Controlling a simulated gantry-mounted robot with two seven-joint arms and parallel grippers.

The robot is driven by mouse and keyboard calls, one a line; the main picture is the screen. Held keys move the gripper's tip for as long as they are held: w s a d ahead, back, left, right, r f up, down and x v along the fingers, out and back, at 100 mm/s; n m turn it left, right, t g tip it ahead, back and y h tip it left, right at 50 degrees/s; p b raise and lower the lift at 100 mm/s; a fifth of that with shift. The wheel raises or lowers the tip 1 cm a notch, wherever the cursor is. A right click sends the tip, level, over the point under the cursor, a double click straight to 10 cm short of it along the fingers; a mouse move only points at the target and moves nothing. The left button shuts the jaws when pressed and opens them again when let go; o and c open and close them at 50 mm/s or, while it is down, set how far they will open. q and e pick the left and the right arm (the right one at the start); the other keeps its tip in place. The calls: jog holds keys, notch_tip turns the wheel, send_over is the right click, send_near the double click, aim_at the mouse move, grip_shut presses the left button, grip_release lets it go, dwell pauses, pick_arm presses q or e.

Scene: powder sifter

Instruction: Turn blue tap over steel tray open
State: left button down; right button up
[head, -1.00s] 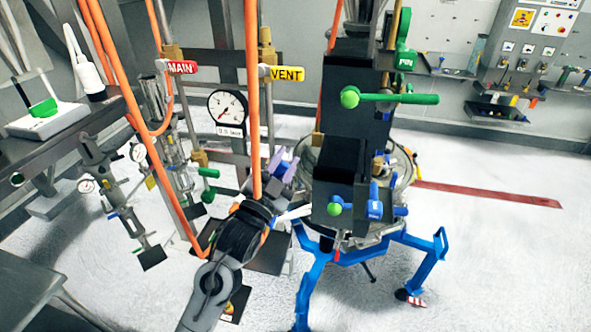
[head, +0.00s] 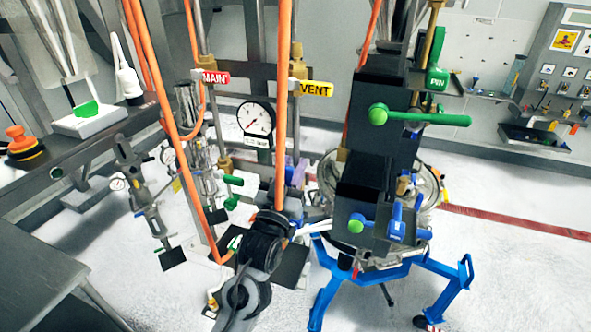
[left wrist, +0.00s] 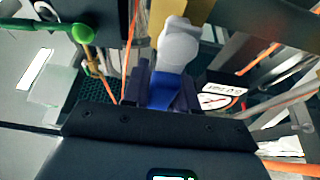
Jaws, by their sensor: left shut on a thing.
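My left gripper (head: 296,172) reaches up from the bottom of the head view to the pipework beside the gauge. In the left wrist view its dark fingers (left wrist: 162,92) are closed on a blue tap handle (left wrist: 160,91), which sits below a rounded grey-white fitting (left wrist: 178,46). In the head view the arm and an orange hose largely hide this tap. Dark flat plates (head: 290,268) lie low behind the arm; I cannot tell which one is the steel tray. My right gripper is not in view.
The black-bodied machine (head: 385,130) stands right of the gripper, with a green lever (head: 425,118), another blue handle (head: 396,222) and blue legs (head: 325,290). Orange hoses (head: 284,90) hang near the arm. A pressure gauge (head: 255,118) is close behind. Open floor lies at right.

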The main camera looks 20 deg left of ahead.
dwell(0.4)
pick_arm(q)
jog(key=c, duration=1)
grip_release()
jog(key=shift+o, duration=0.2)
jog(key=shift+s+f, duration=0.1)
jog(key=b+v, duration=0.3)
jog(key=v, duration=0.7)
jog(key=shift+s, duration=0.3)
